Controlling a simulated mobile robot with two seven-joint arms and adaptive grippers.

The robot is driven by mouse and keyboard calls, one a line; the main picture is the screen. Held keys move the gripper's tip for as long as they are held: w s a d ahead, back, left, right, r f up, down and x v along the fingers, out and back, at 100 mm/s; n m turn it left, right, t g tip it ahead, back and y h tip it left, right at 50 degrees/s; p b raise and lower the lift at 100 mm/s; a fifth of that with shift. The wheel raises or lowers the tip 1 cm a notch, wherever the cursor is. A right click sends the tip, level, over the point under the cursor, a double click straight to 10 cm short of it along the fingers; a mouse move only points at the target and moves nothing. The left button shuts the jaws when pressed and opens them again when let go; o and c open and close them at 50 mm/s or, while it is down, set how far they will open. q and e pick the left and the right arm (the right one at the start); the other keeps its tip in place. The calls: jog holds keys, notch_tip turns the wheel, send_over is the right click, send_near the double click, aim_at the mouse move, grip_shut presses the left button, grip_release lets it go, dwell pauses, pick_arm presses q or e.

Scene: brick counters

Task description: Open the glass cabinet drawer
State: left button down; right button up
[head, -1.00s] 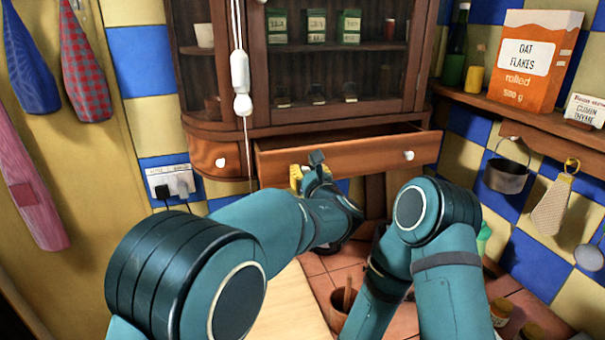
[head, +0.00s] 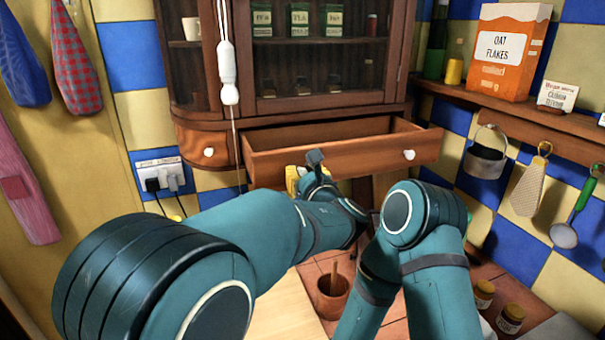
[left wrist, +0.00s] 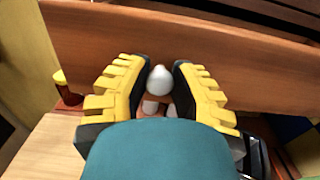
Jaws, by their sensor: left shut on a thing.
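The brown wooden glass cabinet (head: 405,60) stands against the wall. Its wide drawer (head: 345,160) is pulled out, and its empty-looking inside shows from above. A white knob (head: 409,155) shows on the right of the drawer front. My left gripper (head: 305,180) is at the left part of the front, partly hidden by my arm. In the left wrist view, its yellow ridged fingers (left wrist: 167,80) are shut on another white knob (left wrist: 167,86) on the drawer front (left wrist: 230,65). My right arm is bent in front of the cabinet; its gripper is not in view.
A small drawer (head: 207,146) beside the wide one is closed. A white cord pull (head: 228,85) hangs before the cabinet. A shelf (head: 530,115) with an oat flakes box (head: 507,55) is at right. A brown pot (head: 332,297) and jars (head: 510,318) stand below.

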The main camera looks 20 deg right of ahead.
pick_arm(q)
jog(key=c, duration=0.8)
grip_release()
notch_tip(320, 180, up, 10)
jog(key=shift+r, duration=0.1)
